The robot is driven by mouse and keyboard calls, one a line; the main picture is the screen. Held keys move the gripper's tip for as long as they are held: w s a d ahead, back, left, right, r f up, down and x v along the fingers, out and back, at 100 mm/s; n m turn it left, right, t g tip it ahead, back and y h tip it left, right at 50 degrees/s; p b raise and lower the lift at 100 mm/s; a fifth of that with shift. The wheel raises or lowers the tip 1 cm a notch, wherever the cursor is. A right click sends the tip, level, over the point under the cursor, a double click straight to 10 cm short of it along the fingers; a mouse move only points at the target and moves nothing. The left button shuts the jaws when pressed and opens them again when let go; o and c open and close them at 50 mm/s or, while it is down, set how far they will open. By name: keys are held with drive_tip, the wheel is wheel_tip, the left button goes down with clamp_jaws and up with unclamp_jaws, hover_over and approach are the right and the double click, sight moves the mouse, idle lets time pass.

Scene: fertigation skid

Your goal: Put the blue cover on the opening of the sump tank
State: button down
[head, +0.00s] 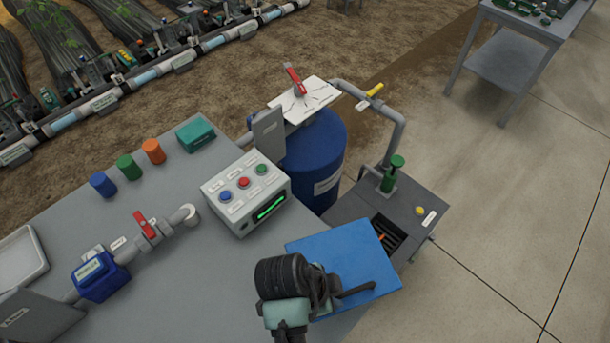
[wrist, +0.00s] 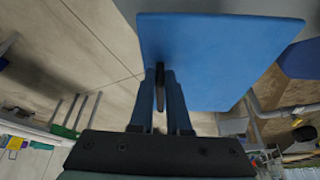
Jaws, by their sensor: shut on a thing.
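The blue cover (head: 335,252) is a flat square plate with a dark handle. My gripper (head: 325,288) is shut on the handle and holds the cover tilted in the air near the front right of the grey bench. In the wrist view, my gripper's fingers (wrist: 167,78) pinch the dark handle (wrist: 160,92) below the broad blue cover (wrist: 215,55). The sump tank (head: 352,208) is a low dark grey box to the right. Its opening (head: 389,236) shows dark slats and a bit of orange inside. The cover's right edge overlaps part of the tank in the head view.
A control box (head: 246,195) with buttons sits on the bench (head: 180,255). A blue barrel (head: 318,160) stands behind. The concrete floor (head: 510,220) to the right is clear.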

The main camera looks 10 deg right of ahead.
drive_tip(key=shift+w+a+n+t, duration=0.2)
drive_tip(key=shift+a+n+t, duration=0.15)
drive_tip(key=shift+n, duration=0.35)
drive_tip(key=w+a+r+n+t+y, duration=0.3)
drive_tip(key=a+n, duration=0.4)
drive_tip(key=n, duration=0.8)
drive_tip(key=shift+w+a+r+y, duration=0.15)
drive_tip(key=shift+w+y, duration=0.65)
drive_tip(key=shift+w, duration=0.05)
drive_tip(key=shift+n+t, duration=0.25)
drive_tip(key=shift+n, duration=0.05)
